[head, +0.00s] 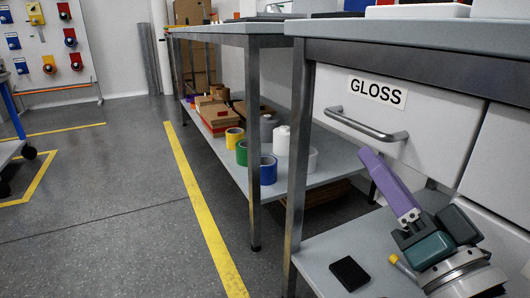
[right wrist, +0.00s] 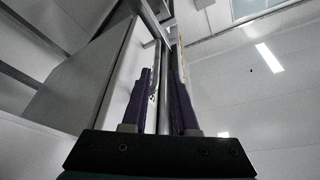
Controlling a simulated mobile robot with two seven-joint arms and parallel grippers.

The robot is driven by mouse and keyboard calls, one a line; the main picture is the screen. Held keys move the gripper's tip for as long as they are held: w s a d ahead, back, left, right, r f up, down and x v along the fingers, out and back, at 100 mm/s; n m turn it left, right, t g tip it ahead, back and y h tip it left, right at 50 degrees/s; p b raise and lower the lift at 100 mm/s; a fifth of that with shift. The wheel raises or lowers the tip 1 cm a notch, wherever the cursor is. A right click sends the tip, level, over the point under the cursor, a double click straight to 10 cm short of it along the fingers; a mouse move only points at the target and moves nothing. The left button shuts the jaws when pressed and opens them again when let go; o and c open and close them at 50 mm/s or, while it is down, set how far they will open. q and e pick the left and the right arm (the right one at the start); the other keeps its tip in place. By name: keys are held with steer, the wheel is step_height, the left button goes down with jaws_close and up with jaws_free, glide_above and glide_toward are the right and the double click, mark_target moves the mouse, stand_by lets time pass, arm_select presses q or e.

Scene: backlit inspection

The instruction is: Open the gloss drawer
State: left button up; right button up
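The gloss drawer (head: 352,108) has a white front with a black-on-white "GLOSS" label (head: 377,92), under the right-hand worktop. It looks shut. Its grey bar handle (head: 366,127) runs across the front below the label. My right gripper (head: 370,160), with purple fingers, points up and left, its tips just below the handle in the head view. In the right wrist view the two fingers (right wrist: 164,80) stand apart, and a grey bar shows in the gap. I cannot tell whether the bar lies between the fingers or beyond them. My left gripper is not in view.
A black block (head: 349,273) lies on the lower shelf (head: 325,250) beneath the drawer. A steel table leg (head: 298,160) stands left of the drawer. Tape rolls and cardboard boxes (head: 219,119) sit on the neighbouring table's shelf. The floor (head: 110,200) at left is clear.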

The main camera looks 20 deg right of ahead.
mark_target(350, 122)
steer(key=x, duration=0.3)
steer(key=b+x, duration=0.1)
steer(key=x, duration=0.2)
steer(key=b+x, duration=0.1)
steer(key=x, duration=0.2)
steer(key=shift+w+d+r, duration=0.15)
steer(key=shift+w+d, duration=0.2)
steer(key=shift+d, duration=0.05)
steer(key=shift+c, duration=0.2)
jaws_close()
stand_by(0.9)
